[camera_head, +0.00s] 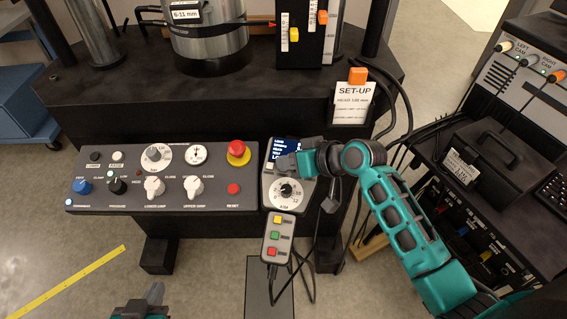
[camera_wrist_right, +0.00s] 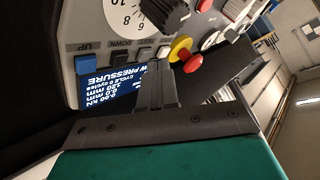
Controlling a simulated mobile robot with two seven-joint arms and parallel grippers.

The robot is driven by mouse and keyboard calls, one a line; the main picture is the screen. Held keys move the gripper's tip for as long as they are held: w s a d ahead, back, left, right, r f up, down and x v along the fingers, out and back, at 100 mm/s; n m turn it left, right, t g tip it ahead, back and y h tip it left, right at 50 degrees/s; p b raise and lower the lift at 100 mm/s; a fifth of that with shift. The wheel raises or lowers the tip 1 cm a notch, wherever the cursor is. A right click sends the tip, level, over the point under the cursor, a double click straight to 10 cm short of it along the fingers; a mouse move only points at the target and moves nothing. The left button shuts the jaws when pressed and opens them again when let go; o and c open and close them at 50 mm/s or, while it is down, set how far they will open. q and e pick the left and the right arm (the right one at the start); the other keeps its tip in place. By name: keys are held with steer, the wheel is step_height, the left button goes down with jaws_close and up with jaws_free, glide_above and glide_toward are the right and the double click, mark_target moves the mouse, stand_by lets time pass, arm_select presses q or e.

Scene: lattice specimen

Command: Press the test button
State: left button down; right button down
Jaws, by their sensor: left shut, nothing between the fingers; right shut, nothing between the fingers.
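A control box (camera_head: 305,193) with a dial and a blue display stands right of the main console. Its button row shows in the right wrist view: a blue UP button (camera_wrist_right: 86,64), a dark DOWN button (camera_wrist_right: 121,55) and a pale button (camera_wrist_right: 165,51) further right. My left gripper (camera_head: 155,291) is shut and empty at the bottom edge.
The console (camera_head: 215,175) with knobs and a red emergency stop (camera_head: 238,149) lies just left of the box. A pendant (camera_head: 277,238) with yellow, green and red buttons hangs below on cables. A SET-UP card (camera_head: 352,104) stands behind. A dark cart (camera_head: 500,165) is at right.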

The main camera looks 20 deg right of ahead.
mark_target(288, 181)
steer(key=shift+s+r, duration=0.1)
steer(key=shift+r, duration=0.25)
steer(key=shift+s+a+r, duration=0.1)
steer(key=shift+s+r, duration=0.1)
steer(key=shift+r, duration=0.6)
steer(key=shift+s+a+r, duration=0.1)
steer(key=shift+s+r, duration=0.1)
steer(key=shift+r, duration=0.6)
steer(key=shift+s+r, duration=0.2)
steer(key=shift+r, duration=0.6)
stand_by(0.3)
